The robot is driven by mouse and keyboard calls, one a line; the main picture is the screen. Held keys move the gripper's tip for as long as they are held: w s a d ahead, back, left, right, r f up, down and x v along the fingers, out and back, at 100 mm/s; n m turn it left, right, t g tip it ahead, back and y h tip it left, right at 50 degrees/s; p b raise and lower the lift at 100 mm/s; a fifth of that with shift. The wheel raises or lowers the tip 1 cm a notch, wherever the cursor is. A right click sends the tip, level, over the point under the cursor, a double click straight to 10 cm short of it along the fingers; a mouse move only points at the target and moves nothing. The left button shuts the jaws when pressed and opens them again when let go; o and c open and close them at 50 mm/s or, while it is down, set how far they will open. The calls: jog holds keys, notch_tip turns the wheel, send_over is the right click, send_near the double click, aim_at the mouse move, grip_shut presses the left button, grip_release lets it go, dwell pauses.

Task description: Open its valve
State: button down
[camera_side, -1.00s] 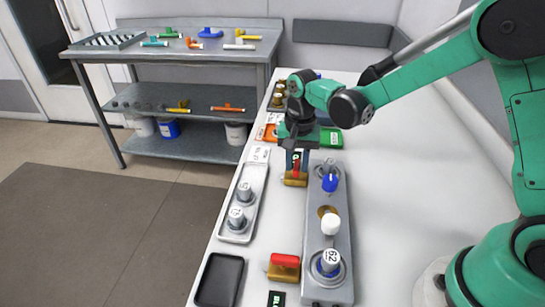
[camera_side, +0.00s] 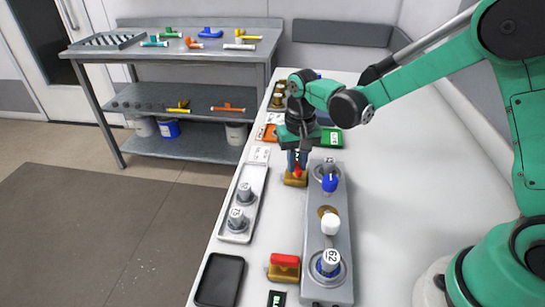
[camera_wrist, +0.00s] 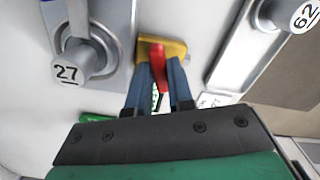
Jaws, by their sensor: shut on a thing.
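A brass valve body (camera_side: 294,180) with a red handle (camera_side: 297,170) stands on the bench left of the far end of the long grey panel (camera_side: 341,230). My gripper (camera_side: 297,163) points down over it, its blue fingers closed on the red handle. In the wrist view the brass body (camera_wrist: 176,47) and red handle (camera_wrist: 158,64) lie between my two fingers (camera_wrist: 160,75). A second brass valve (camera_side: 284,273) with a red handle (camera_side: 285,260) laid across it stands by the near end of the panel, apart from my gripper.
A white tray (camera_side: 232,236) with grey numbered parts is on the left. A black tray (camera_side: 219,280) is nearer. The bench to the right is clear.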

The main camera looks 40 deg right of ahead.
aim_at(297, 164)
jog(key=n, duration=1.3)
jog(key=shift+n, duration=0.3)
dwell(0.4)
jog(key=c, duration=1.1)
grip_release()
jog(key=shift+o, duration=0.2)
jog(key=shift+r, duration=0.15)
jog(key=shift+r, duration=2.7)
jog(key=shift+r, duration=0.1)
